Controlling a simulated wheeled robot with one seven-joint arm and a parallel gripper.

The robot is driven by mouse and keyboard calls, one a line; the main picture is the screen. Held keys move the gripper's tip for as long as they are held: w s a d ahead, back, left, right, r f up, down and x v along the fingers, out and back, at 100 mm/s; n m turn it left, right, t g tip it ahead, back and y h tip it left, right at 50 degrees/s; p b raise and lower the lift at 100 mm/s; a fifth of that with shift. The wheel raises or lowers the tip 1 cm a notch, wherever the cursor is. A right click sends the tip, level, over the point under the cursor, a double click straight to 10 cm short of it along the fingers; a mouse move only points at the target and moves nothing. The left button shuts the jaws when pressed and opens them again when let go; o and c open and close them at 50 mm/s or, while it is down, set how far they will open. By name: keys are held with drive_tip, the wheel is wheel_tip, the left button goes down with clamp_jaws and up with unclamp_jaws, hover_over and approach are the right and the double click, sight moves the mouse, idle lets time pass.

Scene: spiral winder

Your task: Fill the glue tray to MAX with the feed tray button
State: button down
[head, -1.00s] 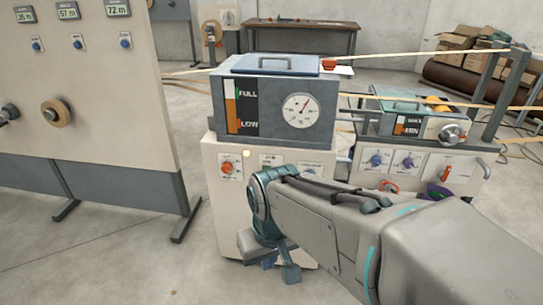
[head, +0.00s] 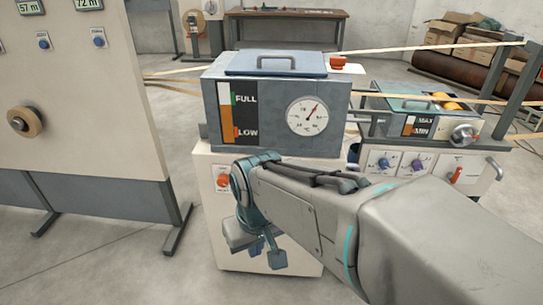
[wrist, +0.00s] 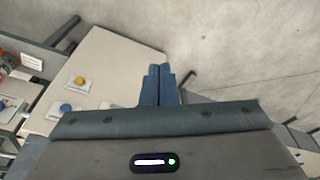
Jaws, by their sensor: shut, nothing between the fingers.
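The glue tray (head: 390,103) is the low grey box at the right in the head view, with a MAX/MIN gauge (head: 417,126) on its front. An orange strip shows in the gauge, but its exact level is too small to read. My gripper (head: 262,255) is shut and empty, low in front of the cream cabinet (head: 225,255). In the wrist view my gripper (wrist: 158,72) points past the cabinet panel, which carries a yellow button (wrist: 79,80) and a blue control (wrist: 66,107). Their labels are unreadable, so I cannot tell which is the feed tray button.
The glue tank (head: 275,108) with a FULL/LOW gauge and round dial stands on the cabinet. Blue, purple and orange controls (head: 417,165) sit below the tray. A meter panel (head: 90,120) stands at left. Bare floor (head: 110,270) lies front left.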

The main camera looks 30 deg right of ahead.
drive_tip(key=w+f+m+t+b, duration=0.1)
drive_tip(key=w+f+m+t, duration=0.2)
drive_tip(key=w, duration=0.4)
drive_tip(key=w+f+m+t, duration=0.1)
drive_tip(key=w+f+m, duration=0.25)
drive_tip(key=w, duration=0.25)
drive_tip(key=w+d+f+m+t+h+b, duration=0.1)
drive_tip(key=w+d+f+m+t+h, duration=0.15)
drive_tip(key=w+d+f+m, duration=0.4)
drive_tip(key=s+d+f+m+g+h, duration=0.2)
drive_tip(key=d+m+h, duration=0.4)
drive_tip(key=d, duration=0.3)
drive_tip(key=s+d+f+m+g+h+b, duration=0.1)
drive_tip(key=s+d+f+m+g+h, duration=0.1)
drive_tip(key=d+m+h, duration=0.4)
drive_tip(key=s+d+f+m, duration=0.1)
drive_tip(key=d, duration=0.3)
drive_tip(key=shift+d+f+m+g+h, duration=0.2)
drive_tip(key=shift+f+m+g+h, duration=0.05)
drive_tip(key=shift+m+g+h, duration=0.15)
drive_tip(key=w+d+p, duration=0.1)
drive_tip(key=w+d, duration=0.3)
drive_tip(key=w, duration=0.3)
drive_tip(key=shift+w+d, duration=0.3)
drive_tip(key=shift+w, duration=0.1)
